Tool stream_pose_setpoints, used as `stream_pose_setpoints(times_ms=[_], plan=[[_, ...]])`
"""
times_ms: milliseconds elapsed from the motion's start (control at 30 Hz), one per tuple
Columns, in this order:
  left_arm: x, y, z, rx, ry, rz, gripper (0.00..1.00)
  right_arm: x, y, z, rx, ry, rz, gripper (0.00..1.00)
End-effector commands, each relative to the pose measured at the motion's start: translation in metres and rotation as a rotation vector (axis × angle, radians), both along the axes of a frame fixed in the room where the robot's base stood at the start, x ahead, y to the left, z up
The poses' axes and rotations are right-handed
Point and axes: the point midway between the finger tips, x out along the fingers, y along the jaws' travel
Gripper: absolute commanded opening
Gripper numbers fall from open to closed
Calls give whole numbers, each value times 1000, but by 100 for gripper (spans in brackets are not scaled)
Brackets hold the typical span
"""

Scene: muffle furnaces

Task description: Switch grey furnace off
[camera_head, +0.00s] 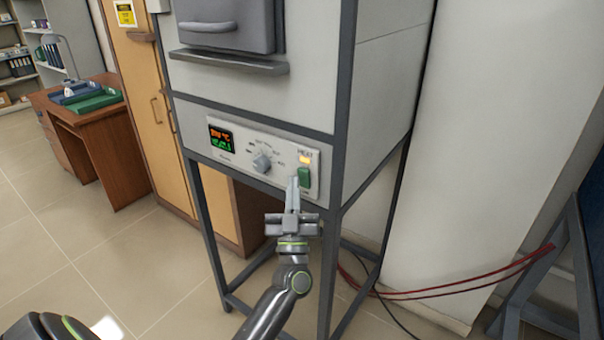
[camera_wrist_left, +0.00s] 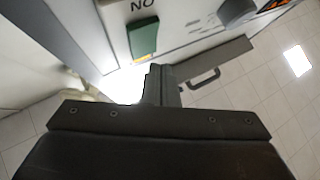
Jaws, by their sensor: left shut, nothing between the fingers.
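The grey furnace (camera_head: 255,95) stands on a dark metal frame in the head view. Its front panel has a lit display (camera_head: 221,139), a round dial (camera_head: 262,162), a lit amber lamp (camera_head: 305,159) and a green switch (camera_head: 304,178). The green switch also shows in the left wrist view (camera_wrist_left: 143,38), just beyond the fingers. My left gripper (camera_head: 292,188) is shut and empty, its fingertips close beside the green switch at its left. I cannot tell whether they touch it. My right gripper is not in view.
A wooden cabinet (camera_head: 140,90) and a desk (camera_head: 105,145) with trays stand to the left. Red cables (camera_head: 450,289) hang at the lower right near a white wall column (camera_head: 480,150). The tiled floor (camera_head: 110,255) at left is clear.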

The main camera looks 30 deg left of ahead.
Motion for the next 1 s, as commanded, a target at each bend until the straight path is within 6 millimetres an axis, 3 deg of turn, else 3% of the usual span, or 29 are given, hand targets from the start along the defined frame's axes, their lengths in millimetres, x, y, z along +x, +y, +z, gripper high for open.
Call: stream_pose_setpoints(times_ms=[1000], plan=[[8,-1,2,1,0,1,0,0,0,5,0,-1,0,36]])
